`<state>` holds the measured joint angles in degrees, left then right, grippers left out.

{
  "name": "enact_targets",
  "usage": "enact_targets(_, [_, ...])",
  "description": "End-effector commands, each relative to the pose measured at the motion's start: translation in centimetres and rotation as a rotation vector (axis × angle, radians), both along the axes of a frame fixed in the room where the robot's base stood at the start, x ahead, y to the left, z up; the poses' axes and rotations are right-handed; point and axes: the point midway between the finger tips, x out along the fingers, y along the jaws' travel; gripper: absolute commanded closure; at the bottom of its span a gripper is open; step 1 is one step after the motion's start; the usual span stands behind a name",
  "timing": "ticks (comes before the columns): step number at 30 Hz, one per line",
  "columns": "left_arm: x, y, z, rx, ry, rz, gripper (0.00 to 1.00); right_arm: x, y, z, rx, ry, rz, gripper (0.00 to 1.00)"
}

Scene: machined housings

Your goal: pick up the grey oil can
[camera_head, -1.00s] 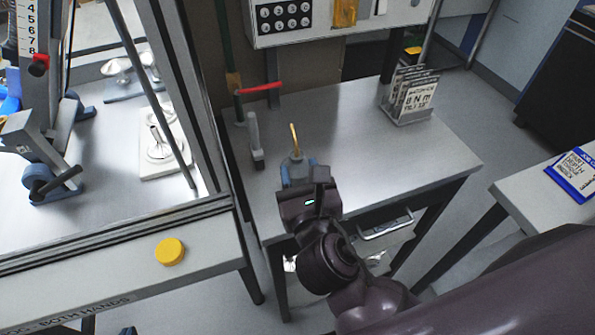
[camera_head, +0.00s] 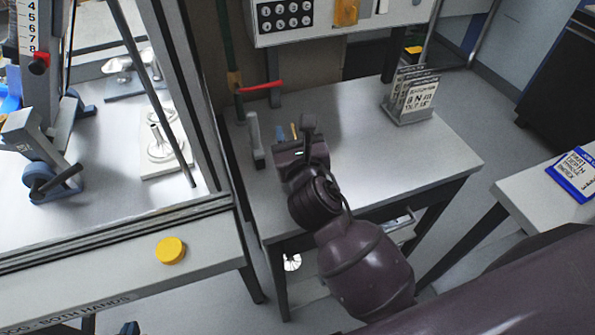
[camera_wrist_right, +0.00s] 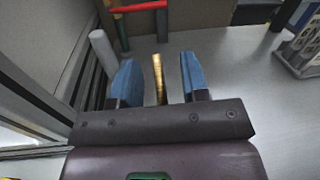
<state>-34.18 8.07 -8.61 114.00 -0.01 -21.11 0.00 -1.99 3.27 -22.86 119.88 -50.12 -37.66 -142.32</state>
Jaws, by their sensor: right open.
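The oil can shows only its thin brass spout (camera_head: 294,131) in the head view, just beyond my right gripper (camera_head: 291,140). Its grey body is hidden behind the gripper. In the right wrist view, the spout (camera_wrist_right: 159,78) stands between the two blue fingers of my right gripper (camera_wrist_right: 157,78). The fingers are apart, with a gap on each side of the spout. Whether they flank the can's body cannot be seen. My left gripper is not in view.
A grey upright post (camera_head: 255,140) stands just left of the gripper on the metal table (camera_head: 400,160). A red-handled lever (camera_head: 262,87) is behind it. A rack of cards (camera_head: 411,97) stands at the back right. The table's middle right is clear.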

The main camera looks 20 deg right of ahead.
Motion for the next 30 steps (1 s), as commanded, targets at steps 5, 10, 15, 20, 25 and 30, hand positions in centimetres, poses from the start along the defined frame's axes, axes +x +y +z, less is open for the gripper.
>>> enact_targets(5, [-0.27, 0.08, -0.12, 0.002, 0.005, 0.001, 1.0, -0.01, -0.01, -0.01, 0.0, 0.0, 0.0, 0.59])
enact_targets(10, [-0.54, 0.13, -0.25, 0.001, 0.01, 0.003, 1.0, -0.02, -0.01, -0.02, 0.0, 0.0, 0.0, 0.85])
enact_targets(15, [-0.55, 0.14, -0.24, 0.001, 0.01, 0.003, 1.0, -0.03, -0.01, -0.02, 0.0, 0.001, 0.0, 1.0])
enact_targets(20, [-0.48, 0.14, -0.21, 0.002, 0.009, 0.002, 1.0, -0.02, -0.02, 0.01, 0.0, 0.0, 0.0, 1.0])
enact_targets(25, [-0.31, 0.11, -0.13, 0.002, 0.006, 0.001, 1.0, -0.02, -0.03, -0.04, -0.001, 0.001, -0.001, 1.0])
enact_targets(30, [-0.05, 0.08, 0.37, 0.002, -0.001, 0.0, 1.0, 0.0, -0.05, 0.79, -0.002, -0.001, -0.001, 1.0])
